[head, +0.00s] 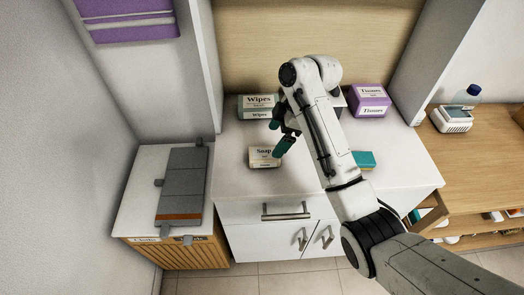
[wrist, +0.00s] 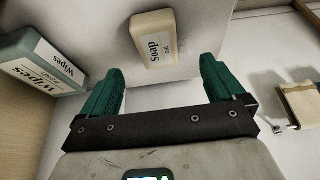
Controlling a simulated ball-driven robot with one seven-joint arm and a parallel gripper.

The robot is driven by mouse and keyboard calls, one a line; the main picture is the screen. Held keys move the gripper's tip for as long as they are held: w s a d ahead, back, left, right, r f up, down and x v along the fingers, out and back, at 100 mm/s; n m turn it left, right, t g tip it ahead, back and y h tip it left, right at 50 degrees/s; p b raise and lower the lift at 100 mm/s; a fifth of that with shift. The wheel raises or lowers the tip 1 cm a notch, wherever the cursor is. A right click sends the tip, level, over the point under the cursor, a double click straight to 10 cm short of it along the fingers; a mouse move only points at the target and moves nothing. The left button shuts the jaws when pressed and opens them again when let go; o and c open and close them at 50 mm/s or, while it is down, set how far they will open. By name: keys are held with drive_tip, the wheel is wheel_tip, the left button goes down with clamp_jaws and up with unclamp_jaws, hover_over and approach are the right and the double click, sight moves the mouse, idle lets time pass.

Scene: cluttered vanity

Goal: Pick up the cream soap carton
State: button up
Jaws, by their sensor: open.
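The cream soap carton (head: 263,157), labelled "Soap", lies on the white vanity top in the head view, toward its left front. In the wrist view the carton (wrist: 155,38) shows beyond the fingertips, roughly between their lines and a little left of centre. My gripper (head: 280,140) has teal fingers and hangs just above and to the right of the carton in the head view. In the wrist view my gripper (wrist: 163,75) is open, with nothing between its fingers. Whether a finger touches the carton cannot be told.
A wipes box (head: 257,106) stands behind the soap, and shows close to the left finger in the wrist view (wrist: 40,60). A purple tissues box (head: 369,100) stands at the back right. A teal item (head: 364,159) lies right of my arm. The vanity top's front left is clear.

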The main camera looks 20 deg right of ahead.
sight(264, 153)
drive_tip(key=x, duration=0.4)
drive_tip(key=p+x, duration=0.1)
drive_tip(key=x, duration=0.3)
drive_tip(key=shift+w+r, duration=0.15)
drive_tip(key=shift+w, duration=0.05)
drive_tip(key=shift+a+f, duration=0.2)
drive_tip(key=shift+f, duration=0.3)
drive_tip(key=shift+f, duration=0.1)
drive_tip(key=c, duration=1.1)
